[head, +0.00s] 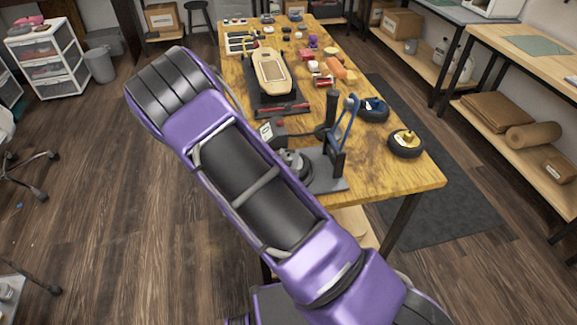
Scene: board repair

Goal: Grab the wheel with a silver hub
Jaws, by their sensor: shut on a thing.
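My purple and black arm crosses the view from the lower right to the upper left, and my gripper is not visible. A rounded grey and dark part (295,163) shows at the arm's right edge on the table. It is partly hidden, and I cannot tell whether it is the wheel with a silver hub. A black wheel with a blue hub (373,109) lies on the wooden table (385,180). A black wheel with a yellow-gold hub (406,144) lies nearer the table's right corner.
A grey-based stand with a blue frame (342,137) stands near the table's front edge. A tan board (271,70) lies on a dark mat farther back, with several small parts to its right. A white drawer unit (48,62) stands left. The left floor is open.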

